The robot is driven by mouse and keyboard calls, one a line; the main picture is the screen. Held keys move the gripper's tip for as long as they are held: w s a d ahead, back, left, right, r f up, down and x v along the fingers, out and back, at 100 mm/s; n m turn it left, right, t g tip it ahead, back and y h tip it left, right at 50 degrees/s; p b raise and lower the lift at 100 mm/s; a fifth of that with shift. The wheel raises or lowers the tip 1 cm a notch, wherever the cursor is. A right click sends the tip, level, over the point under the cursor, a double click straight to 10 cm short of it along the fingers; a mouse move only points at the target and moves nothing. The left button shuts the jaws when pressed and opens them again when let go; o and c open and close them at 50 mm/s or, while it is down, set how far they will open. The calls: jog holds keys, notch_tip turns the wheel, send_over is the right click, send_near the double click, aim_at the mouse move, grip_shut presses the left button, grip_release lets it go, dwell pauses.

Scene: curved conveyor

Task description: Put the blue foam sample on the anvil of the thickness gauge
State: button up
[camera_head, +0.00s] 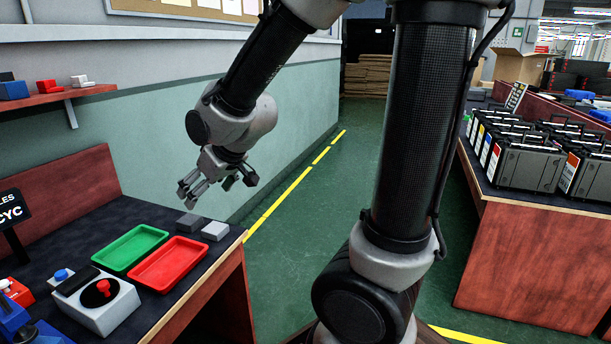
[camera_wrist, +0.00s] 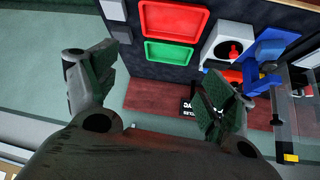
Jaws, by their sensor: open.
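My gripper (camera_head: 216,183) is open and empty in the head view, in the air above the far end of the dark bench. Its spread fingers also show in the wrist view (camera_wrist: 160,75). No blue foam sample can be told for certain. A blue block (camera_head: 13,90) lies on the wall shelf at the left, far from my gripper. A blue device (camera_head: 14,318) is cut off at the lower left of the head view and also shows in the wrist view (camera_wrist: 264,56). I cannot tell whether it is the thickness gauge; no anvil is clear.
The bench carries a green tray (camera_head: 130,248), a red tray (camera_head: 169,263) and a grey-white box (camera_head: 118,309) with a red knob. Two grey blocks, one dark (camera_head: 189,222) and one light (camera_head: 215,231), lie near its far edge. Black cases (camera_head: 522,160) fill the right table.

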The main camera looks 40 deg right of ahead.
jog(key=s+d+r+m+g+h, duration=0.1)
jog(key=s+d+r+m, duration=0.1)
jog(key=s+d, duration=0.5)
jog(key=s+d+r+m+g+h, duration=0.1)
jog(key=s+d+r, duration=0.3)
jog(key=s+d, duration=0.4)
jog(key=s+g, duration=0.1)
jog(key=s, duration=0.5)
jog(key=shift+r+m+h, duration=0.35)
jog(key=shift+m+h, duration=0.05)
